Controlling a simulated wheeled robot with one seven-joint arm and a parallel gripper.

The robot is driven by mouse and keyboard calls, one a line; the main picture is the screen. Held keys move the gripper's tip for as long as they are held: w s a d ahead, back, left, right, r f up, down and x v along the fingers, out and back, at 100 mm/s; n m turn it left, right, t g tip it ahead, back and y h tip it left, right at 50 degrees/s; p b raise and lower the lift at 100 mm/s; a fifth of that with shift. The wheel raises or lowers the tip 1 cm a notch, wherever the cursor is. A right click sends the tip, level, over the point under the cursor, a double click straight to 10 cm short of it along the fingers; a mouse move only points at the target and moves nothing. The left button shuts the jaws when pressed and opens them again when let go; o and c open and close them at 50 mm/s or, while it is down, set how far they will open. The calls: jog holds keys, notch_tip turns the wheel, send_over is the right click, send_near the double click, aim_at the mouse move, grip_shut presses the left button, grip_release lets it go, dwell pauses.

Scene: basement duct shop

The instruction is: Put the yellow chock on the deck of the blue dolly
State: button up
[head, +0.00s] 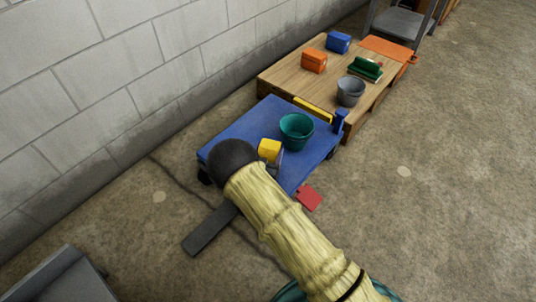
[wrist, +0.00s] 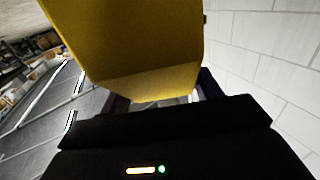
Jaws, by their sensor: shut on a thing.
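The yellow chock (head: 270,149) shows beside the dark rounded end of my arm in the head view. It fills the upper middle of the wrist view (wrist: 130,45), between the two dark fingers of my gripper (wrist: 160,98). My gripper is shut on it; in the head view the arm hides most of the gripper. The blue dolly (head: 238,130) stands by the wall. The chock appears over the near part of its deck, left of the teal bucket (head: 297,131). I cannot tell whether it touches the deck.
The teal bucket stands on the dolly deck. Behind is a low wooden platform (head: 290,75) with an orange box (head: 314,60), a blue box (head: 338,42), a green object (head: 366,68) and a grey bucket (head: 350,91). A red piece (head: 309,197) is at the dolly's near edge. Floor at right is clear.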

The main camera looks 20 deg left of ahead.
jog(key=shift+f, duration=0.1)
jog(key=o, duration=1.6)
jog(key=shift+r, duration=0.25)
jog(key=s+p, duration=0.4)
jog(key=s, duration=0.8)
jog(key=shift+p, duration=0.35)
jog(key=shift+w+f, duration=0.1)
